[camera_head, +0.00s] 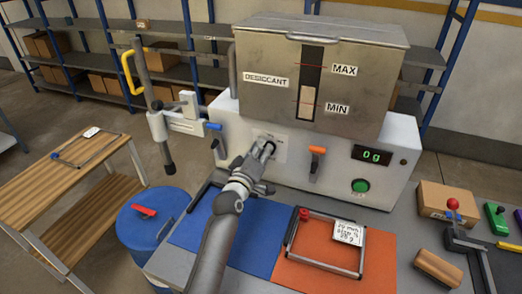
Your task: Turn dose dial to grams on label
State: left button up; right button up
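The dispenser (330,178) is a white housing with a steel desiccant hopper (260,100) on top. A pale plate (280,142) sits on its front face, left of centre. My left gripper (264,150) is at this plate, its fingers against or just in front of it. The dose dial appears to be behind the fingers and is hidden, so I cannot tell whether they grip it. The green display (371,156) reads 0 g. A white label (348,232) with handwriting lies at a metal frame; its text is too small to read surely. My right gripper is not in view.
An orange lever (317,160) and a green button (360,186) are right of the plate. A metal frame (325,264) lies on the orange mat (290,275), beside a blue mat (255,235). A blue drum (135,230) and wooden table (45,185) stand left.

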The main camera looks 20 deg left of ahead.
pick_arm(q)
jog(key=shift+o, duration=1)
jog(key=s, duration=1.2)
jog(key=shift+a, duration=0.2)
